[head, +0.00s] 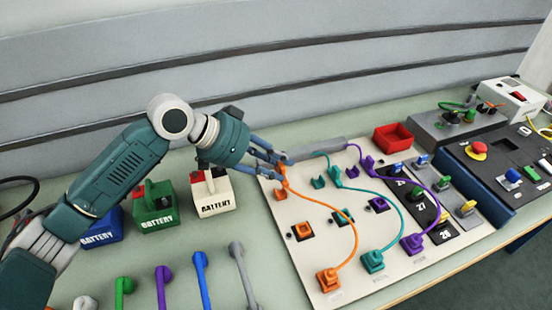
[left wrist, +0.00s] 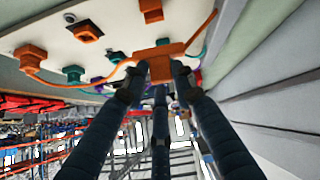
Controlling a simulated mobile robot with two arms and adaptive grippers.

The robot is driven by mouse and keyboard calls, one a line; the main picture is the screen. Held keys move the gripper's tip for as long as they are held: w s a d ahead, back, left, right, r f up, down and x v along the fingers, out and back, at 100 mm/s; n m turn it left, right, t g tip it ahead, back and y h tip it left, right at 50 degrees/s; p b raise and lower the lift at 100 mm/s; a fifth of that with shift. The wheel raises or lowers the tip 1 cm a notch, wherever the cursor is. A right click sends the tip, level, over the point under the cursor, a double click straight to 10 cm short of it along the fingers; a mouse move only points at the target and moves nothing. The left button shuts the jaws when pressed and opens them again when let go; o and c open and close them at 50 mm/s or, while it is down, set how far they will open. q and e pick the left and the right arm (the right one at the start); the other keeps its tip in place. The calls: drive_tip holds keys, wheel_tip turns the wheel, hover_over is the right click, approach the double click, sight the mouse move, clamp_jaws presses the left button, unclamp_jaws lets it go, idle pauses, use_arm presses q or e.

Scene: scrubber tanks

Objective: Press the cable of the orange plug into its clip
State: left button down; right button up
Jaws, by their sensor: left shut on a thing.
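The orange plug (head: 328,280) sits at the near edge of the pale board, and its orange cable (head: 354,235) curves back to my left gripper (head: 284,164). In the left wrist view my left gripper (left wrist: 160,78) is shut on an orange block (left wrist: 160,52) on the cable, with cable leaving both sides. Another orange piece, possibly the clip (left wrist: 151,10), shows on the board beyond the fingertips. I cannot tell whether the held block touches the board. My right gripper is not in view.
The teal cable (head: 388,225) and purple cable (head: 397,180) run beside the orange one, with teal (head: 320,183) and purple pieces near their back ends. Battery boxes (head: 212,190) stand left of the board.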

use_arm(q)
drive_tip(key=shift+f+b, duration=0.7)
drive_tip(key=shift+f, duration=1.75)
drive_tip(key=shift+n+p, duration=0.3)
drive_tip(key=shift+p, duration=0.45)
drive_tip(key=shift+w+p, duration=0.1)
drive_tip(key=shift+p, duration=0.35)
drive_tip(key=shift+f, duration=0.15)
